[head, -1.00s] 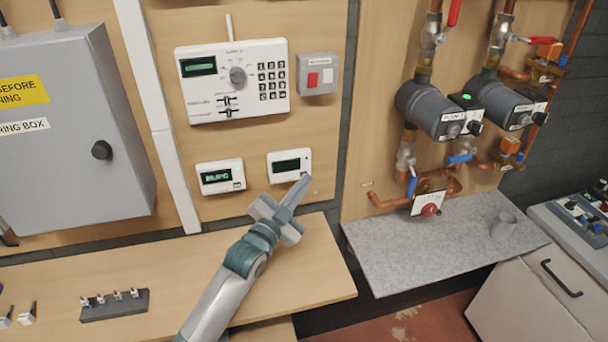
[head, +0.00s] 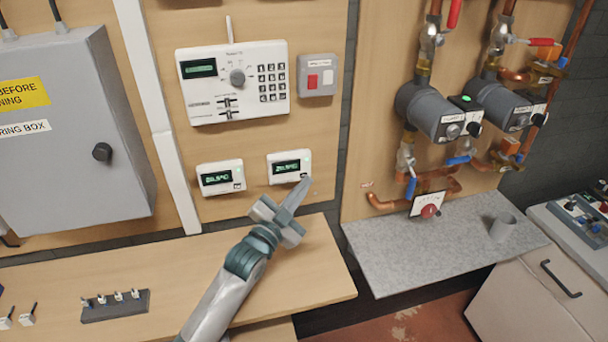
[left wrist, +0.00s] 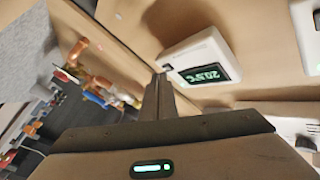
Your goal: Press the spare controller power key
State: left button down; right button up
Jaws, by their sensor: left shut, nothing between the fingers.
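Two small white controllers hang side by side under the large control panel. The right controller (head: 289,166) has a lit display with green text, and it also shows close up in the left wrist view (left wrist: 203,60), where the digits appear upside down. The left controller (head: 220,177) is lit too. I cannot read which one is labelled spare. My left gripper (head: 304,186) is shut and empty, its tips at the lower right corner of the right controller. In the left wrist view the tips (left wrist: 161,80) are beside a small dark key (left wrist: 168,66); I cannot tell whether they touch. My right gripper is not in view.
A wooden shelf (head: 300,275) lies below, with a row of small switches (head: 115,304). Pipes and pumps (head: 436,108) stand to the right.

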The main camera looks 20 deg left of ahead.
pick_arm(q)
jog(key=shift+s+d, duration=0.2)
jog(key=shift+s, duration=0.15)
jog(key=shift+s+d+p, duration=0.55)
jog(key=shift+s+d, duration=0.15)
jog(key=shift+s, duration=0.35)
jog(key=shift+s+d+p, duration=0.55)
jog(key=shift+s+d, duration=0.15)
jog(key=shift+s, duration=0.35)
